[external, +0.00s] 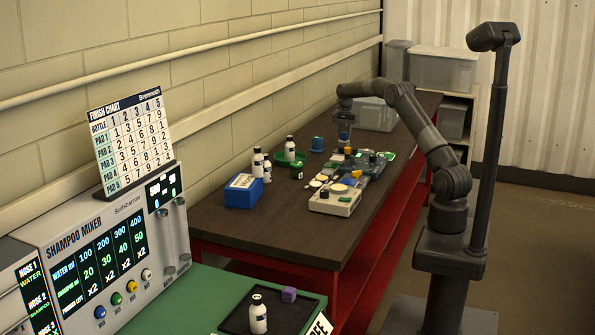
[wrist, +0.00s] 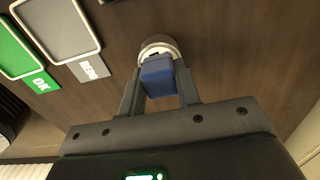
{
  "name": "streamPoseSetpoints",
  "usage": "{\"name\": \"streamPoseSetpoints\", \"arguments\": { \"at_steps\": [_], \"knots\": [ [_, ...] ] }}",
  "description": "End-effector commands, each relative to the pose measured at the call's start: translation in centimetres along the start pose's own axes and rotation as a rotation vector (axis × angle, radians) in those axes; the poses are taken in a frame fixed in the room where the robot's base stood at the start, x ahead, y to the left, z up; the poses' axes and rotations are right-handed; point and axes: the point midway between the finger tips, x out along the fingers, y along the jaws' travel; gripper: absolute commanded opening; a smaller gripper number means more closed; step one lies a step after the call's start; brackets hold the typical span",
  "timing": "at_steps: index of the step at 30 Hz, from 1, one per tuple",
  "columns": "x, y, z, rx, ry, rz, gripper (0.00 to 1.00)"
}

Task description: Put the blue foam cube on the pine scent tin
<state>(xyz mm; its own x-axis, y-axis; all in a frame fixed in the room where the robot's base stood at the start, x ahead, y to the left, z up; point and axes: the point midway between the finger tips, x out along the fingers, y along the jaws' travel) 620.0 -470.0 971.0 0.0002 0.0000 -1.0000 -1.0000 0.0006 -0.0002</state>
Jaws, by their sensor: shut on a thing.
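My gripper (wrist: 157,88) is shut on the blue foam cube (wrist: 158,77), which sits between its two fingertips in the wrist view. A round, pale-rimmed tin (wrist: 158,43) shows just beyond the cube, partly hidden by it; its label is not readable, so I cannot tell for sure that it is the pine scent tin. The cube overlaps the tin's near side in the picture; I cannot tell whether they touch. In the external view my gripper (external: 344,138) points down over the far part of the brown bench, and the cube is too small to make out.
A green OK tray (wrist: 15,50) and a grey tray (wrist: 55,28) lie left of the tin. Along the bench (external: 265,228) stand a blue box (external: 243,192), white bottles, a pale device (external: 335,200) and a clear bin (external: 374,114). Bare wood shows right of the tin.

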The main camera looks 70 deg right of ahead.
Motion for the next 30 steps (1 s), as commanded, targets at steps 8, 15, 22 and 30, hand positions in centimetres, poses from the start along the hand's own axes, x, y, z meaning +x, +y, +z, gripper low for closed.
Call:
{"name": "streamPoseSetpoints", "arguments": {
  "at_steps": [8,15,22,30],
  "knots": [
    [0.2,0.0,0.0,0.0,0.0,0.0,0.45],
    [0.2,0.0,0.0,0.0,0.0,0.0,0.52],
    [-1.0,-0.1,-0.1,0.0,0.002,-0.002,0.52],
    [-6.6,-0.1,-0.1,0.0,0.004,-0.003,0.52]
  ]
}}
